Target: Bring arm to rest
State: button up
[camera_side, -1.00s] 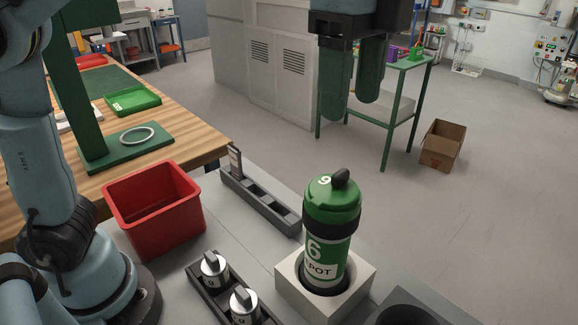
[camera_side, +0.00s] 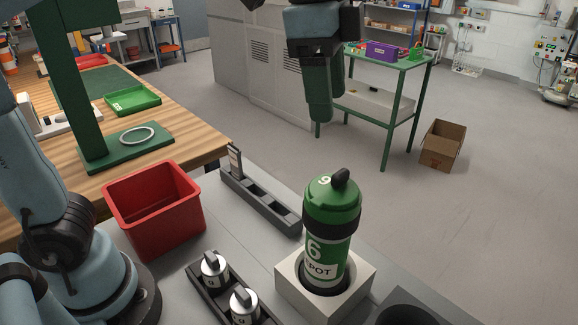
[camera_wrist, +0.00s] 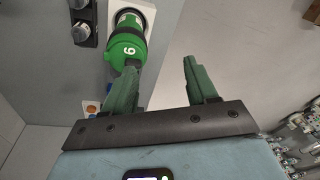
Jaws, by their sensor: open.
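My gripper (camera_side: 319,98) hangs in the air at the top middle of the side view, above and behind the green pot, and it is empty. In the wrist view my gripper (camera_wrist: 158,78) shows two green fingers spread apart. The green pot (camera_side: 331,215), marked 6 and 9, stands upright in a square white holder (camera_side: 362,284). A black knob tops its lid. In the wrist view the pot (camera_wrist: 125,45) lies beyond the left finger, whose tip overlaps its lid in the picture. The gripper is apart from the pot in the side view.
A red bin (camera_side: 155,222) stands left of the pot. A dark slotted rack (camera_side: 262,203) and a rack with two metal cylinders (camera_side: 214,270) sit on the grey bench. A dark round opening (camera_side: 405,315) is at the front right. A green-framed table (camera_side: 395,95) stands behind.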

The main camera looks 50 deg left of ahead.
jog(key=s+a+f+n+t, duration=0.2)
jog(key=a+f+n, duration=0.4)
jog(key=f, duration=0.3)
jog(key=s+a+f+n+t, duration=0.2)
jog(key=a+f+n+t, duration=0.1)
jog(key=a+f+n, duration=0.3)
notch_tip(320, 180, down, 3)
jog(key=a, duration=0.2)
jog(key=shift+s+a+n+y, duration=0.2)
jog(key=shift+a+n+y, duration=0.1)
jog(key=shift+n+y, duration=0.1)
jog(key=shift+f, duration=0.1)
